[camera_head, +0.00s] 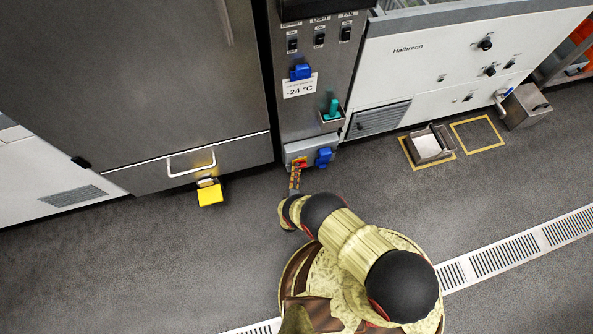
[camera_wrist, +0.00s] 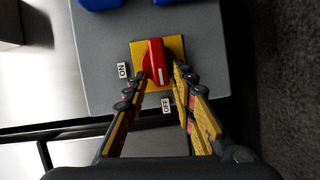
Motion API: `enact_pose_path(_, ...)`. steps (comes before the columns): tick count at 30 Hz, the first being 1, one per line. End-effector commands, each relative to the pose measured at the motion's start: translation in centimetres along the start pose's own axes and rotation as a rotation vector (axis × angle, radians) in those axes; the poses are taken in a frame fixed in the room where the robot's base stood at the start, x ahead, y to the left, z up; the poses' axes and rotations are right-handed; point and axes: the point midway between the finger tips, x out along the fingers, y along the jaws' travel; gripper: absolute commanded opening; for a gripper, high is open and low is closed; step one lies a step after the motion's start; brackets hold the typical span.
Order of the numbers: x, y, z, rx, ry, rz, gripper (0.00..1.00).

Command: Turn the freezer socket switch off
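The freezer socket switch is a red rotary knob (camera_wrist: 155,62) on a yellow plate, on a grey box face in the wrist view. An ON label (camera_wrist: 123,70) is at its left and an OFF label (camera_wrist: 166,105) below it. The knob's long axis runs roughly up and down in that view, with a pale mark near its lower end, towards OFF. My gripper (camera_wrist: 160,76) has one finger on each side of the knob. A strip of yellow shows between the knob and the right finger. In the head view my gripper (camera_head: 297,168) partly covers the red switch (camera_head: 300,162).
A blue plug (camera_head: 324,157) sits right beside the switch. Above are a -24 °C sign (camera_head: 299,87), a blue part (camera_head: 301,72) and a green handle (camera_head: 333,107). A metal bin (camera_head: 430,146) stands on the floor at right.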

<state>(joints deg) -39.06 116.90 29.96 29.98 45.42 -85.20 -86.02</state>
Motion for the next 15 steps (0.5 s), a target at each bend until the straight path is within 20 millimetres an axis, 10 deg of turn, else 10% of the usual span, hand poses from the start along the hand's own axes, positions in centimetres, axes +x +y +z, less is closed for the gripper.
enact_pose_path(15,-1.2,-0.1,-0.1,-0.002,0.002,-0.002,0.33)
